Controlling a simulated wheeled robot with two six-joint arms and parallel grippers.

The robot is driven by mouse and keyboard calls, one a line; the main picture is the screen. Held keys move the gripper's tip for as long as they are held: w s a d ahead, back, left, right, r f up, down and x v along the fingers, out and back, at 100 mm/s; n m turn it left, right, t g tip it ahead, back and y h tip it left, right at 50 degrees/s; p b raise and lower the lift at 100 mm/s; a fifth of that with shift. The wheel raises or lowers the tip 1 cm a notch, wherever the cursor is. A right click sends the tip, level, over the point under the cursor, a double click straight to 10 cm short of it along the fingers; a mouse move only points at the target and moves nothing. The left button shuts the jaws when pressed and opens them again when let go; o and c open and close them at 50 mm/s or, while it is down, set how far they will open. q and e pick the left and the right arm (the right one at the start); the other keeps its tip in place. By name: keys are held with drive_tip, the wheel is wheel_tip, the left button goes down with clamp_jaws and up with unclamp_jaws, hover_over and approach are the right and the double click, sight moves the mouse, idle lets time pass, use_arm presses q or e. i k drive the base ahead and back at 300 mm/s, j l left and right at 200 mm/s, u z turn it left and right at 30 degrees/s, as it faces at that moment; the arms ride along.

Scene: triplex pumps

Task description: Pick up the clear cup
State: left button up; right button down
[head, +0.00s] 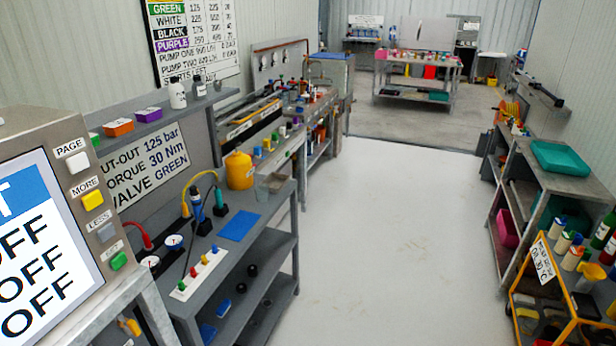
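A small, see-through cup (262,193) appears to stand on the far end of the grey bench (262,212) at the left. It is faint and small, so its rim and contents cannot be made out. A yellow jug (239,171) stands just left of it, and a blue mat (239,226) lies nearer on the same bench top. Neither of my grippers is in view.
Gauges, hoses and a white strip with coloured knobs (201,273) crowd the bench's near part. A control panel (60,230) fills the near left. The pale floor (400,230) is clear. A yellow cart (543,287) with bottles stands at right.

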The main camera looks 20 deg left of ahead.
sight(262, 194)
drive_tip(key=i+u, duration=0.1)
drive_tip(key=i, duration=0.45)
drive_tip(key=i+l+u, duration=0.1)
drive_tip(key=i, duration=0.5)
drive_tip(key=i+l+u, duration=0.1)
drive_tip(key=i, duration=0.45)
